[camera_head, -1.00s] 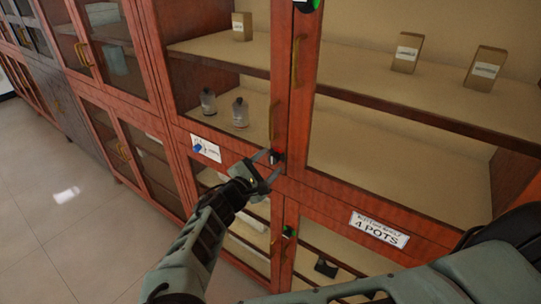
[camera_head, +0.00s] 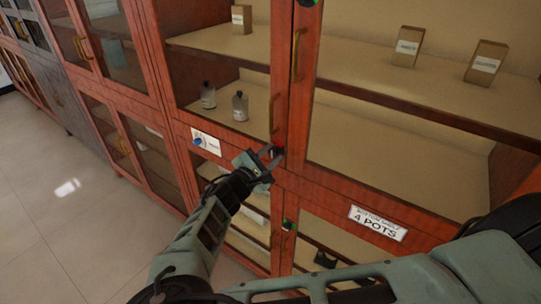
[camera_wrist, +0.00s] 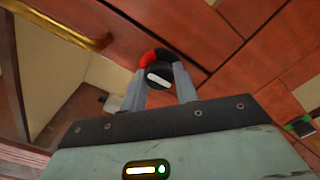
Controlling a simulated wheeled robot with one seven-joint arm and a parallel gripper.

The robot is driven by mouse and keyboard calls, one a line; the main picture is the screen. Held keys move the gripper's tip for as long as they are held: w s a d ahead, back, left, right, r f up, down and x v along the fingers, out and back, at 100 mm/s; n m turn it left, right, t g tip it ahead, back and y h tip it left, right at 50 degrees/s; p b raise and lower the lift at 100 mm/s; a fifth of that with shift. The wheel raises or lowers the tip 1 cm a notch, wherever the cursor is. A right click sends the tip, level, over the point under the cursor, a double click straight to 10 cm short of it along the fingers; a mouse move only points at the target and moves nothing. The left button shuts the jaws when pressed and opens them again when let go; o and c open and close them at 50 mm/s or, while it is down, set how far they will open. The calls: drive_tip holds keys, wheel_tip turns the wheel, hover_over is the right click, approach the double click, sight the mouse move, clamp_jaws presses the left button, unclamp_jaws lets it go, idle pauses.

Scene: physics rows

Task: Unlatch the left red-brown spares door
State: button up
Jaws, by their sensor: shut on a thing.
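The left red-brown door (camera_head: 282,75) is a glass-fronted upper door with a vertical brass handle (camera_head: 274,114); it looks closed. Near its lower right corner is a small dark latch knob (camera_head: 279,151). In the wrist view the knob (camera_wrist: 158,75) is black with a white bar, and red shows on the ring behind it. My gripper (camera_head: 271,155) is at the knob, and in the wrist view its two fingers (camera_wrist: 157,82) are closed on the knob's sides. The fingers hide part of the ring.
Another glass door with a brass handle (camera_head: 295,55) adjoins on the right. A latch with green (camera_head: 288,226) is on the lower doors. A "4 POTS" label (camera_head: 378,223) and a white card (camera_head: 206,142) are on the frame. Bottles (camera_head: 240,106) and boxes stand on the shelves behind glass.

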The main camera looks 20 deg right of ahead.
drive_tip(key=n, duration=0.8)
drive_tip(key=shift+n, duration=0.3)
drive_tip(key=n+p, duration=0.1)
drive_tip(key=n, duration=0.3)
drive_tip(key=shift+n, duration=0.3)
drive_tip(key=n, duration=0.4)
drive_tip(key=shift+n, duration=0.3)
drive_tip(key=o, duration=1)
drive_tip(key=shift+c, duration=0.2)
